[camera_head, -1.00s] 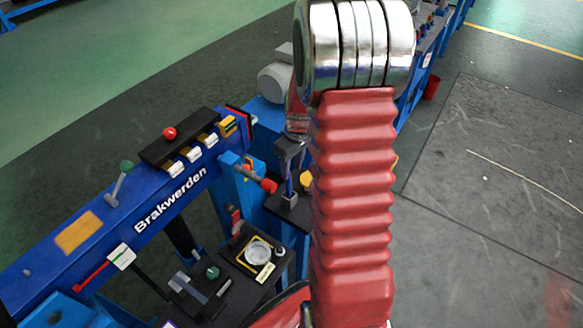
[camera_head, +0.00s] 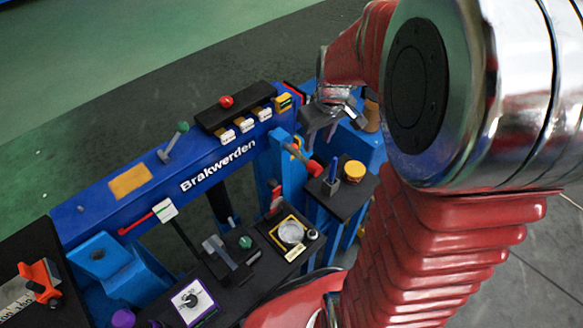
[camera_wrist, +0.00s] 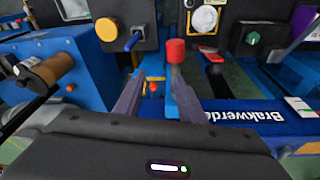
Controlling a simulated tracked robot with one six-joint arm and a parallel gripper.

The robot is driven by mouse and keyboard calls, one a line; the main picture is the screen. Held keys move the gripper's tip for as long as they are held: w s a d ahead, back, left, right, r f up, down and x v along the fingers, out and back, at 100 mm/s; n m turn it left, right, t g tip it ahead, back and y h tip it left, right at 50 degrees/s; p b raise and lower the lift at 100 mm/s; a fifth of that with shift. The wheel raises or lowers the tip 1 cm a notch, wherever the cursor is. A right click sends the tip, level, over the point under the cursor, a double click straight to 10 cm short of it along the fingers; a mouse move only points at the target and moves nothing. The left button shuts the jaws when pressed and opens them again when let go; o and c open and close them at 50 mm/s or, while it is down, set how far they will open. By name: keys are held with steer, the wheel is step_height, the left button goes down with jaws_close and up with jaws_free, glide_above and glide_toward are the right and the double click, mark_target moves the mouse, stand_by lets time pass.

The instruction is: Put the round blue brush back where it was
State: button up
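A slim blue piece, which I take to be the round blue brush (camera_head: 335,166), stands upright in a small grey square holder (camera_head: 331,186) on a black shelf (camera_head: 318,197). In the wrist view the blue brush (camera_wrist: 133,41) shows at the top, beyond my fingers. My gripper (camera_head: 334,120) is above and behind the holder, apart from the brush. In the wrist view my gripper (camera_wrist: 158,82) has its two fingers spread with nothing held between them. The brush's lower end is hidden in the holder.
A yellow round lid (camera_head: 354,169) stands right of the holder. A red-tipped lever (camera_head: 312,167) sticks out close by on its left. The blue "Brakwerden" beam (camera_head: 165,183) carries levers and a black box (camera_head: 228,108). Black trays with small tools lie in front.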

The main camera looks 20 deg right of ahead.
steer(key=s+a+r+m+t, duration=0.1)
steer(key=s+a+r+t, duration=0.2)
steer(key=s+a+r, duration=0.9)
steer(key=s+a, duration=0.2)
steer(key=s, duration=0.1)
steer(key=shift+s+a+r, duration=0.2)
steer(key=shift+s, duration=0.05)
steer(key=shift+c, duration=0.6)
